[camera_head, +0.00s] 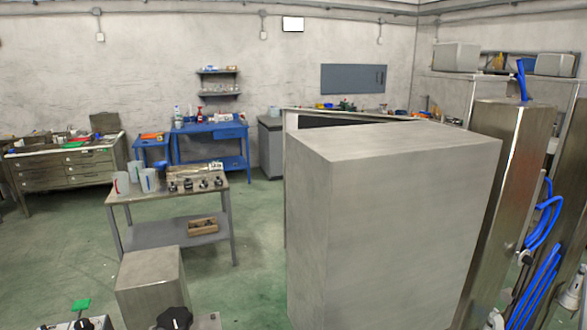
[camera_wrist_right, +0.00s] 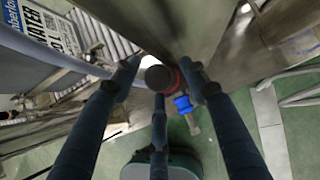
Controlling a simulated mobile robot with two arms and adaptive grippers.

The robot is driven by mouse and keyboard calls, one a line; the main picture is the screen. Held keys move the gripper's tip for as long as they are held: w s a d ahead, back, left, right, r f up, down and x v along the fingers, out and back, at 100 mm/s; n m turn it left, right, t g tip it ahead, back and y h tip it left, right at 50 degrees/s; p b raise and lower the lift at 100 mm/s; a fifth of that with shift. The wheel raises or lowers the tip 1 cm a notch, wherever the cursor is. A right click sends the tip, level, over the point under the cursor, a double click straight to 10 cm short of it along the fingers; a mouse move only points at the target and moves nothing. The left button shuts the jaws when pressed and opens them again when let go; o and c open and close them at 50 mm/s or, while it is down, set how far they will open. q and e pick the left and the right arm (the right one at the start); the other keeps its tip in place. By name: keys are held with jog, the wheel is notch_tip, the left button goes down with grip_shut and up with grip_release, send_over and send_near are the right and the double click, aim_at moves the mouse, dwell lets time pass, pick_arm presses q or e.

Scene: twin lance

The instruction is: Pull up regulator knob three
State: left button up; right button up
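In the right wrist view, the dark fingers of my right gripper (camera_wrist_right: 160,72) stand spread apart. A dark round knob with a red band (camera_wrist_right: 158,78) shows between their tips, and the right finger looks very close to it. I cannot tell whether any finger touches it, or which number this knob has. A blue fitting (camera_wrist_right: 183,104) sits just below the knob. In the head view, several small black knob-like pieces (camera_head: 188,185) stand in a row on a small table (camera_head: 122,195); their nature is unclear. My left gripper is not in view.
In the head view, a large grey cabinet (camera_head: 400,220) fills the centre right. Tall metal columns (camera_head: 505,190) with blue hoses (camera_head: 545,220) stand at the right. A metal box (camera_head: 150,285) is near at left. Green floor (camera_head: 260,220) is clear between them.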

jog(key=shift+w+d+f, duration=0.15)
jog(key=shift+d, duration=0.25)
jog(key=a+p+v, duration=0.1)
jog(key=p+v, duration=0.1)
jog(key=v, duration=0.5)
jog(key=shift+s+d, duration=0.15)
jog(key=shift+s, duration=0.05)
